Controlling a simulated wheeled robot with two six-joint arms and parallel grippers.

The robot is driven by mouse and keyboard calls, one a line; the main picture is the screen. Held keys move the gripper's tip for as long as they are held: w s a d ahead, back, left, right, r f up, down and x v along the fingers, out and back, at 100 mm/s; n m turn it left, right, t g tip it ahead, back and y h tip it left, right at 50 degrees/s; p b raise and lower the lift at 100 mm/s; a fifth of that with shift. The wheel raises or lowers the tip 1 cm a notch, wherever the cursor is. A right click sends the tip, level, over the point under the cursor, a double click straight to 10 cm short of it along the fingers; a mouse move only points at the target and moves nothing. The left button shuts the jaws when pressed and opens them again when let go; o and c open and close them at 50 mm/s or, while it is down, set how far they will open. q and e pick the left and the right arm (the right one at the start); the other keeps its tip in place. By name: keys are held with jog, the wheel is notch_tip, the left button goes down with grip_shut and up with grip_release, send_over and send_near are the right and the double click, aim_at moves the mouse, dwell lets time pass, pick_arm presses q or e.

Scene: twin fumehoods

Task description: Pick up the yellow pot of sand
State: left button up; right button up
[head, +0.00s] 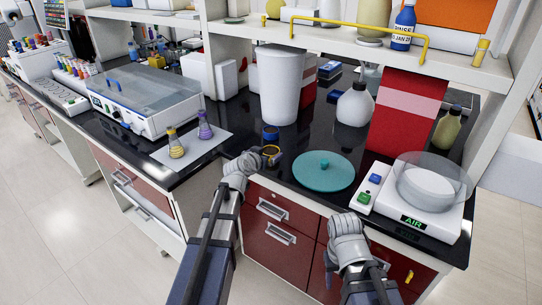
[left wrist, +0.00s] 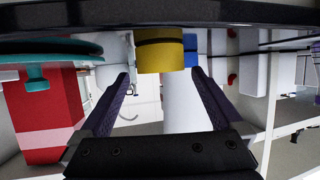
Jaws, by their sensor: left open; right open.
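The small yellow pot (head: 272,150) stands near the front edge of the black bench, left of the teal disc. Its contents cannot be made out. My left gripper (head: 257,158) is at the bench edge, right beside the pot and partly covering it. In the left wrist view, which is upside down, the yellow pot (left wrist: 160,54) is straight ahead, around the tips of the open fingers (left wrist: 164,77). I cannot tell whether they touch it. My right gripper (head: 346,224) is open and empty in front of the red drawers, below the bench top.
A blue pot (head: 270,133) stands close behind the yellow one. The teal disc (head: 323,171) and a balance (head: 425,205) lie to the right. Two flasks on a white sheet (head: 217,139) are to the left. A tall white container (head: 278,85) stands behind.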

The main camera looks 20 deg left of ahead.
aim_at(270, 151)
pick_arm(q)
jog(key=b+x, duration=0.1)
jog(key=x, duration=0.3)
jog(key=shift+w, duration=0.25)
jog(key=shift+c, duration=0.6)
jog(key=c, duration=1.2)
